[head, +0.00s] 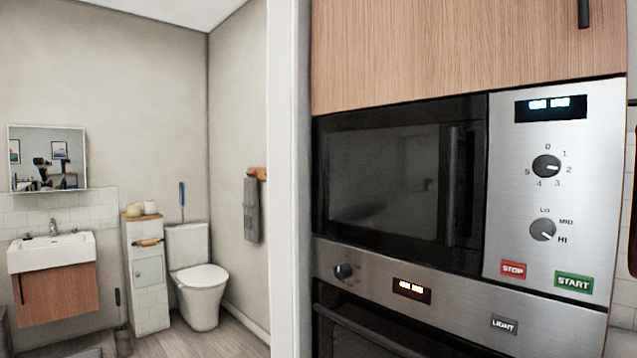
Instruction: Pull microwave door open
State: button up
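The microwave door (385,178) is a dark glass panel in a black frame, and it looks shut, flush with the control panel. Its dark vertical handle (452,185) stands along the door's right side. The silver control panel (556,205) is to the right of the door, with a lit display, two knobs, a red STOP button (513,270) and a green START button (573,283). My gripper is not in view, so its place relative to the handle does not show.
An oven (430,300) with a silver panel is below the microwave, and a wooden cabinet (460,50) is above. A white wall edge (287,180) borders the microwave's left. Beyond it are a toilet (197,280), a sink (52,252) and open floor.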

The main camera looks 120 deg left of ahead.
aim_at(463, 173)
jog(key=u, duration=3.55)
jog(key=j, duration=0.25)
jog(key=u, duration=0.05)
